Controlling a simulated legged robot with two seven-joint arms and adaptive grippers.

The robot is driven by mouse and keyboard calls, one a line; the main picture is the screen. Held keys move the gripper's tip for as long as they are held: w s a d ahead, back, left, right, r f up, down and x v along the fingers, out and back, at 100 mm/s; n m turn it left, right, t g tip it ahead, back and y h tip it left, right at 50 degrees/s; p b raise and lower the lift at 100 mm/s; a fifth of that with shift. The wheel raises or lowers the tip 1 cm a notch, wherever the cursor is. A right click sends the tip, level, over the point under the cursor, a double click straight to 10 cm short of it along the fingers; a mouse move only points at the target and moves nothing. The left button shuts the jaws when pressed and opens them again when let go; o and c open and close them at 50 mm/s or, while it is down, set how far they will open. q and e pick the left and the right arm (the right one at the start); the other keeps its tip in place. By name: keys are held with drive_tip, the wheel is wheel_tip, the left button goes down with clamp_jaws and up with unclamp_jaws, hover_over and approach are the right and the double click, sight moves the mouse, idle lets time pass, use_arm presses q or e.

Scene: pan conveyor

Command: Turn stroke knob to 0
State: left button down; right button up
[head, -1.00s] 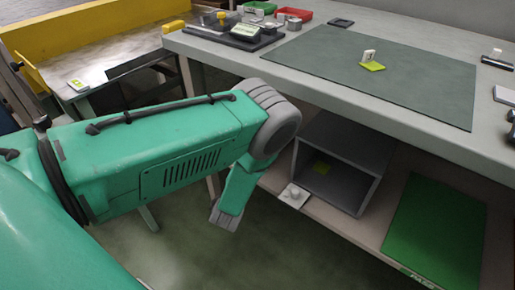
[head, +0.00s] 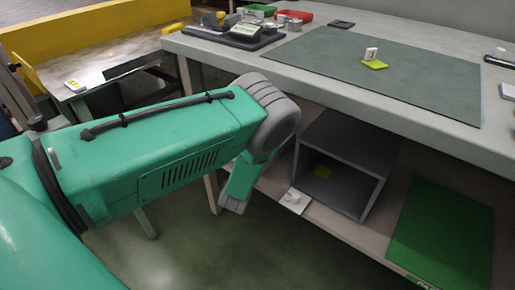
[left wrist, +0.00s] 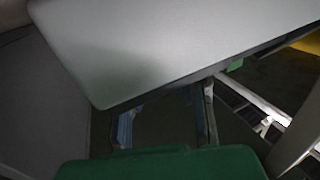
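No knob can be read for certain as the stroke knob, and no scale marks can be made out. A small white upright piece (head: 371,53) stands on a yellow-green pad (head: 375,65) on the bench mat. A white plate with a round knob-like top (head: 294,200) lies on the lower shelf, left of an open grey box (head: 345,170). My green left arm reaches in from the left and bends down in front of the bench. Its fingers do not show in the head view or the left wrist view. My right gripper is out of view.
The bench (head: 425,122) carries a dark green mat (head: 430,85), a black-based device (head: 238,33) and red (head: 294,16) and green (head: 262,9) bins. A green board (head: 440,232) lies on the lower shelf. A pale slab corner (left wrist: 170,45) fills much of the left wrist view.

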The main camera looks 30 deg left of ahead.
use_arm(q)
drive_tip(key=shift+n+g+y, duration=0.3)
drive_tip(key=shift+n+y, duration=0.4)
drive_tip(key=shift+y, duration=0.2)
drive_tip(key=c, duration=1.3)
unclamp_jaws()
drive_tip(key=v, duration=1.2)
drive_tip(key=shift+f, duration=0.1)
